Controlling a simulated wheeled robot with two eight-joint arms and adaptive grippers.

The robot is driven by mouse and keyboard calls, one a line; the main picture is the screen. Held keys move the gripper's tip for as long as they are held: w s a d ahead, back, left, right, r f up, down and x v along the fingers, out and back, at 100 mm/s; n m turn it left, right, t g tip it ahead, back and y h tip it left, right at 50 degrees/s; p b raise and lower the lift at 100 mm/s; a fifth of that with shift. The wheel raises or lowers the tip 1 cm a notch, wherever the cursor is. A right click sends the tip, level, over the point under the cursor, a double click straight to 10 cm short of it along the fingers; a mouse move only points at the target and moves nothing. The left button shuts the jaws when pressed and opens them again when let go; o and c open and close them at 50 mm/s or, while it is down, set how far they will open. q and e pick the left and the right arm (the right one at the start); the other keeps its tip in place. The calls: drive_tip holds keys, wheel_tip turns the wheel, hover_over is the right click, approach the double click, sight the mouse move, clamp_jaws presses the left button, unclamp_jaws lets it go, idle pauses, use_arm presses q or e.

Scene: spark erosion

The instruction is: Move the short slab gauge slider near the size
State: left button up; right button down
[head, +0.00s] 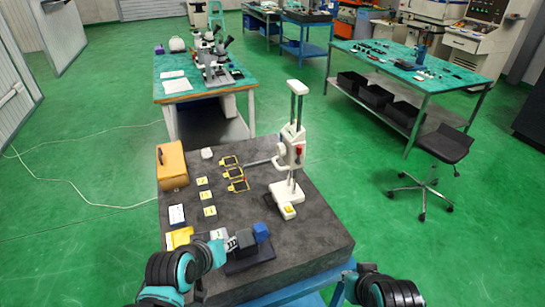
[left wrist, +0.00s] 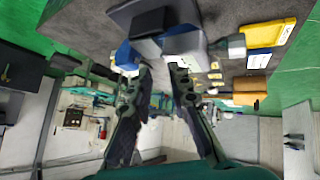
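Near the front of the slab are a blue block (head: 261,232) and a grey block (head: 244,238). My left gripper (left wrist: 160,68) is open, its fingertips just short of a pale grey block (left wrist: 185,43) and a blue block (left wrist: 126,55) in the left wrist view. Whether they touch, I cannot tell. My right gripper is out of view. I cannot tell which part is the short gauge slider.
An orange case (head: 172,165), yellow-framed pieces (head: 236,178) and small yellow-and-white labels (head: 209,196) lie on the slab's left half. A yellow box (head: 179,238) is at the front left. Bare slab lies right of the blocks. A microscope bench (head: 240,93) stands behind.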

use_arm(q)
drive_tip(key=w+d+r+n+t+h, duration=0.2)
drive_tip(key=w+d+n, duration=0.15)
drive_tip(key=w, duration=0.35)
drive_tip(key=w+d+r+n+t+h, duration=0.1)
drive_tip(key=w+d+r+n, duration=0.1)
drive_tip(key=w+d, duration=0.4)
drive_tip(key=n+t, duration=0.3)
drive_tip(key=n, duration=0.2)
approach(276, 163)
drive_tip(key=w+f, duration=0.2)
drive_tip(key=w, duration=0.1)
drive_tip(key=shift+h, duration=0.4)
drive_tip(key=x, duration=0.7)
drive_tip(key=shift+d+r+b, duration=0.25)
drive_tip(key=shift+d+b, duration=0.1)
drive_tip(key=shift+b, duration=0.05)
clamp_jaws()
